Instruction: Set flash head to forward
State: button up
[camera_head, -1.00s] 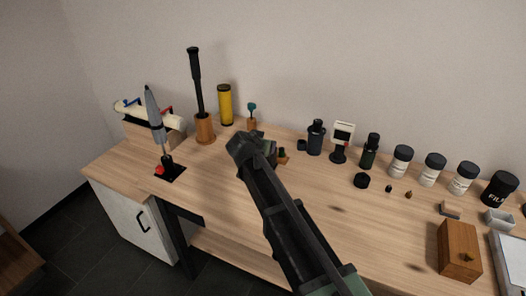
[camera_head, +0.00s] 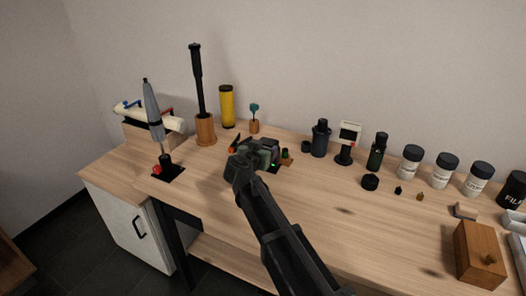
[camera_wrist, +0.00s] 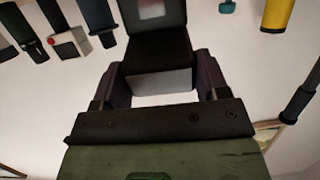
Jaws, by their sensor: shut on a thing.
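My gripper (camera_wrist: 158,82) is shut on a dark box-shaped piece with a pale grey face, which I take to be the flash head (camera_wrist: 160,80), with one finger on each side of it. Beyond the grey face, a black part with a whitish panel (camera_wrist: 152,10) runs out of the top of the wrist view. In the head view my gripper (camera_head: 256,153) is low over the back middle of the table, and it and my arm hide most of the held piece. I cannot tell which way the flash head faces.
The wooden table (camera_head: 330,230) has free room in front. Behind my gripper stand a yellow cylinder (camera_head: 227,107) and a tall black rod in a wooden holder (camera_head: 205,130). To the right are a white-faced device (camera_head: 349,133), dark bottles (camera_head: 320,140) and several white jars (camera_head: 410,161).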

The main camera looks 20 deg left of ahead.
jog(key=o, duration=0.9)
jog(key=shift+o, duration=0.2)
jog(key=p+v, duration=0.2)
jog(key=v, duration=0.9)
jog(key=shift+p, duration=0.3)
jog(key=shift+w, duration=0.1)
